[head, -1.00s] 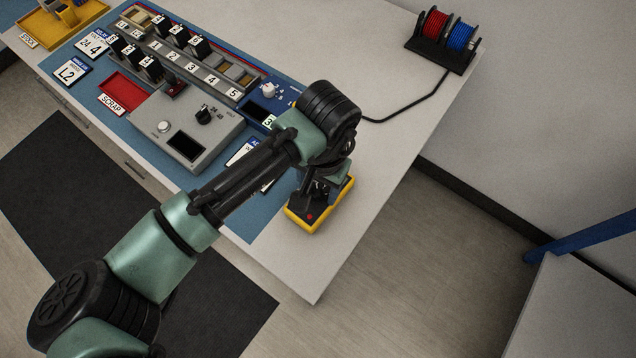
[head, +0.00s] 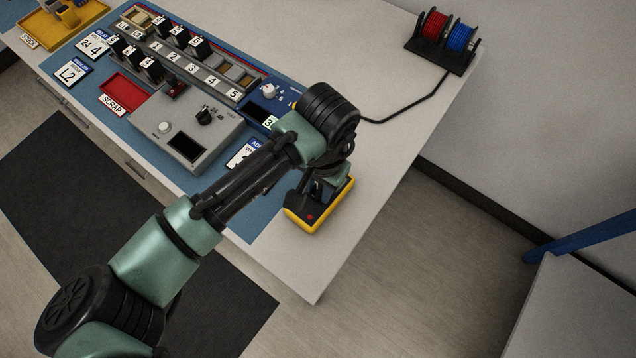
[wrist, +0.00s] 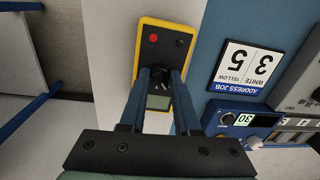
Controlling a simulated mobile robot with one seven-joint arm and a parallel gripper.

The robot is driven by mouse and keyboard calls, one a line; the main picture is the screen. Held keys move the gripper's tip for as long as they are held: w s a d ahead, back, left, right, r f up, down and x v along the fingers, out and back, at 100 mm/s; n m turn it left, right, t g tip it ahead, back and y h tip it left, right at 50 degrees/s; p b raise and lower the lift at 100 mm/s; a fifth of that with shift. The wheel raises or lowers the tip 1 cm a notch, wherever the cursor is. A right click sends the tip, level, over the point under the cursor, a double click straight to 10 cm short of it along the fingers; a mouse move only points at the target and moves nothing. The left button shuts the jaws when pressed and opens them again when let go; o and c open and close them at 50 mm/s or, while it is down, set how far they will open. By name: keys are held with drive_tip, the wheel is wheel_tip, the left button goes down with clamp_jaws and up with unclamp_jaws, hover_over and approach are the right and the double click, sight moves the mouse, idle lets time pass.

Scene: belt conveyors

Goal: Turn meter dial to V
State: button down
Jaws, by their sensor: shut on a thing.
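The meter is a black handheld box with a yellow rim. It lies near the front edge of the table in the head view (head: 305,219), partly covered by my arm, and at top centre in the wrist view (wrist: 146,55). It has a red jack, a dark jack and a grey-green display (wrist: 158,102). Its dark dial (wrist: 161,80) sits between the jacks and the display. My gripper (wrist: 163,76) is over the meter with its fingers shut on the dial; it also shows in the head view (head: 319,189). The fingers hide much of the dial, and its pointer setting is not clear.
A grey test box (head: 188,137) with a knob and a blue unit (wrist: 235,120) stand beside the meter. An address job card (wrist: 250,67) lies nearby. Wire spools (head: 443,40) stand at the back. The table right of the meter is clear.

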sight(320, 194)
drive_tip(key=m+p, duration=0.1)
drive_tip(key=m, duration=0.3)
drive_tip(key=shift+m+p, duration=0.3)
drive_tip(key=shift+m, duration=1.6)
drive_tip(key=c, duration=0.6)
unclamp_jaws()
drive_tip(key=r, duration=1.3)
drive_tip(key=shift+s, duration=0.35)
drive_tip(key=shift+d, duration=0.15)
